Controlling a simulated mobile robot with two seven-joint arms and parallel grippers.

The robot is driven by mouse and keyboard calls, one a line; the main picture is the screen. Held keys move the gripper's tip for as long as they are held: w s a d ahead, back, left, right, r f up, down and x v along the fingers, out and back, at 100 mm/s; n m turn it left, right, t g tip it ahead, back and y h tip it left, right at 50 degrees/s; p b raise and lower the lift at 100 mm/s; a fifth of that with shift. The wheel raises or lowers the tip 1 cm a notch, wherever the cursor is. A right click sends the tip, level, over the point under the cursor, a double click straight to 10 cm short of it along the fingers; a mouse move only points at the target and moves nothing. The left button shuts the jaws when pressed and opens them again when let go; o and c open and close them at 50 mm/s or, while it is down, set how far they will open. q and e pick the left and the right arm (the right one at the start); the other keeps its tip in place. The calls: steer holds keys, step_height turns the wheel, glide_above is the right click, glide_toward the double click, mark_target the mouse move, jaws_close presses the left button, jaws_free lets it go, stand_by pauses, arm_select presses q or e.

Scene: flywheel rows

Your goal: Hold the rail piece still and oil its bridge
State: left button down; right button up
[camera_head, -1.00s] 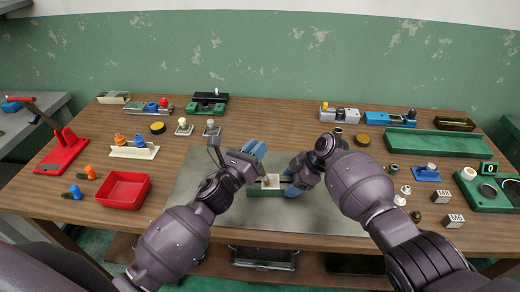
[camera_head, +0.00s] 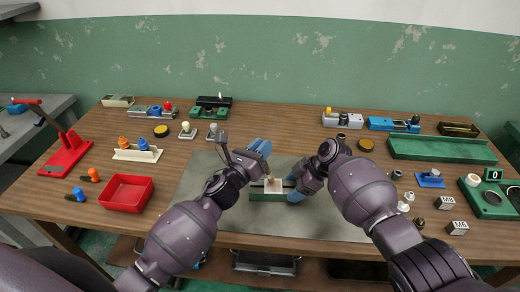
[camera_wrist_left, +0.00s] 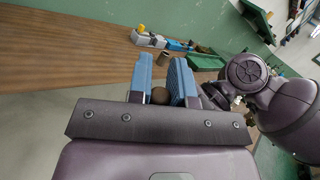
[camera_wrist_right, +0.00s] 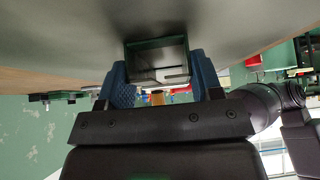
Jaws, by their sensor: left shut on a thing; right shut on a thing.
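The green rail piece (camera_head: 268,197) lies on the grey mat in the middle of the table, with a pale block-like bridge (camera_head: 274,185) on top. My right gripper (camera_head: 295,193) is shut on the rail piece from its right end; the right wrist view shows the green piece (camera_wrist_right: 157,47) between the blue fingers. My left gripper (camera_head: 260,148) is above the bridge, shut on a small brown round-ended oiler (camera_wrist_left: 160,95). The oiler's lower tip is close to the bridge; I cannot tell whether they touch.
The grey mat (camera_head: 205,195) is clear around the rail piece. A red tray (camera_head: 127,206) stands left; a long green tray (camera_head: 440,158) stands right. Small white and dark parts lie right of my right arm. Blue, green and grey fixtures line the back.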

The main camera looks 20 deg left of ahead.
arm_select(q)
steer(key=shift+s, duration=0.65)
steer(key=shift+s, duration=0.1)
steer(key=shift+s, duration=0.5)
steer(key=shift+w, duration=0.1)
steer(key=shift+w, duration=0.65)
steer(key=shift+w, duration=0.1)
steer(key=shift+w, duration=0.5)
steer(key=shift+s, duration=0.15)
steer(key=shift+s, duration=1.2)
